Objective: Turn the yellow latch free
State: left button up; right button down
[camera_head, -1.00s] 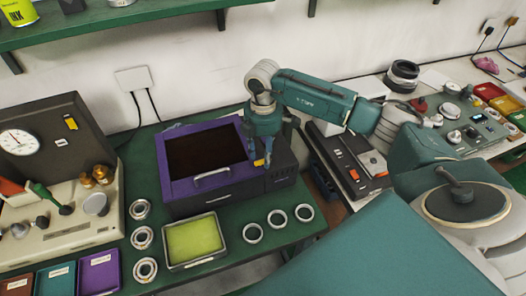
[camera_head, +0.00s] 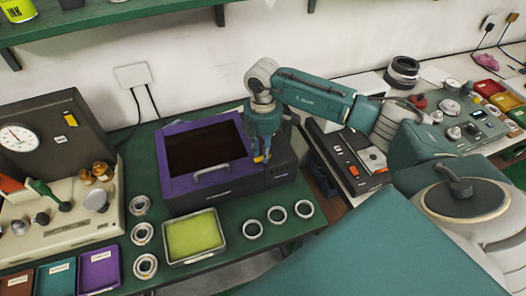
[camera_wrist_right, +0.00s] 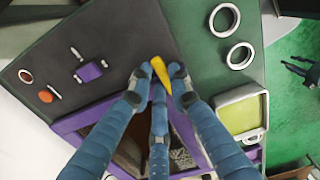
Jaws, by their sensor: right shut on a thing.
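The yellow latch (camera_head: 261,159) sits on top of the dark box (camera_head: 283,180), at the right of its purple-framed lid (camera_head: 184,189). The lid has a dark panel and a light handle (camera_head: 211,173), and looks closed. My right gripper (camera_head: 262,152) points down over the latch, its blue fingers shut on it. In the right wrist view the yellow latch (camera_wrist_right: 161,73) sticks out between the fingertips (camera_wrist_right: 155,82), set slanting beside the purple frame (camera_wrist_right: 80,122). The fingers hide part of the latch. My left gripper is not in view.
A tray with a yellow-green pad (camera_head: 193,236) stands in front of the box, with several metal rings (camera_head: 253,230) on both sides. A gauge console (camera_head: 60,215) stands at left. A device with orange buttons (camera_head: 352,163) is close at right, under my arm.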

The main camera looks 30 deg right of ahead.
jog(key=shift+n+b, duration=0.4)
jog(key=shift+n, duration=0.2)
jog(key=shift+f+n+b, duration=0.1)
jog(key=shift+n+b, duration=0.45)
jog(key=shift+n, duration=0.35)
jog(key=n+b, duration=0.1)
jog(key=n, duration=0.1)
jog(key=n+b, duration=0.1)
jog(key=n, duration=0.1)
jog(key=n+b, duration=0.2)
jog(key=shift+s+a, duration=0.15)
jog(key=shift+s, duration=0.1)
jog(key=n+b, duration=0.1)
jog(key=n, duration=0.1)
jog(key=n+b, duration=0.1)
jog(key=n, duration=0.1)
jog(key=shift+s+n+b, duration=0.2)
jog(key=shift+n+b, duration=0.2)
jog(key=shift+s+r+n+b, duration=0.15)
jog(key=shift+n+b, duration=0.75)
jog(key=shift+n, duration=0.9)
jog(key=shift+r, duration=0.1)
jog(key=c, duration=1.6)
grip_release()
